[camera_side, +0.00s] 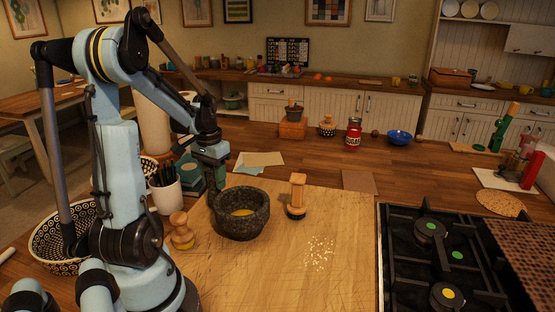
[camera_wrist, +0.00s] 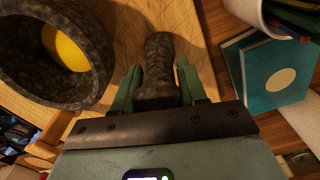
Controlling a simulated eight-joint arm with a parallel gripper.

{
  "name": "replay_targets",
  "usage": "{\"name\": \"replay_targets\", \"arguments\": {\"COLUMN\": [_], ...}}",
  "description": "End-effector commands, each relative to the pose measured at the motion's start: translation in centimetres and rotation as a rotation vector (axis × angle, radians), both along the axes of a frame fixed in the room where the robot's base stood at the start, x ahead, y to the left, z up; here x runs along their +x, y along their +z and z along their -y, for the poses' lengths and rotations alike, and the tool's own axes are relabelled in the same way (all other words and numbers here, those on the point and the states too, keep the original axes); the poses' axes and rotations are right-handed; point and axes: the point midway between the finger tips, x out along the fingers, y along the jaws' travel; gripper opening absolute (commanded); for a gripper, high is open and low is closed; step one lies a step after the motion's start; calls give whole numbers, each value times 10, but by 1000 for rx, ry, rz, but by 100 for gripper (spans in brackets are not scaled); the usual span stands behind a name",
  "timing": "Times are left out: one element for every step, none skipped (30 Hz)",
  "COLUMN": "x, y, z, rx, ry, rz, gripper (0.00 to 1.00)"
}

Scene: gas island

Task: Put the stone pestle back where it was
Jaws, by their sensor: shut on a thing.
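The stone pestle (camera_wrist: 156,62), dark and mottled, is between the green fingers of my gripper (camera_wrist: 157,84) in the wrist view. My gripper is shut on it. In the side view my gripper (camera_side: 214,176) is low, just behind and left of the stone mortar (camera_side: 242,222), and the pestle is mostly hidden there. The mortar also shows at the upper left of the wrist view (camera_wrist: 82,92), apart from the pestle, with something yellow inside. The wooden board (camera_side: 345,245) lies under the mortar. I cannot tell whether the pestle's far end touches the surface.
A white cup of dark sticks (camera_side: 166,197) and teal books or boxes (camera_side: 190,177) stand close left of my gripper. A wooden stamp-like tool (camera_side: 297,197) stands right of the mortar, another (camera_side: 181,232) left. The stove (camera_side: 440,260) is right. Pale crumbs (camera_side: 319,253) lie on the board.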

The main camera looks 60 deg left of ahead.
Motion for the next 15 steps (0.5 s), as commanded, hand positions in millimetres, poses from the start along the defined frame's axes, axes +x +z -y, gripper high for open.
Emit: {"name": "replay_targets", "arguments": {"x": [0,0,0,0,0,0,0,0,0,0,0,0,0,0,0], "y": [0,0,0,0,0,0,0,-1,-2,-3,-3,-3,-3,-2,-2], "z": [0,0,0,0,0,0,0,0,0,0,0,0,0,0,0], "rx": [0,0,0,0,0,0,0,0,0,0,0,0,0,0,0], "ry": [0,0,0,0,0,0,0,0,0,0,0,0,0,0,0], "rz": [0,0,0,0,0,0,0,0,0,0,0,0,0,0,0], "gripper": [0,0,0,0,0,0,0,0,0,43,48,54,58,63,67]}}
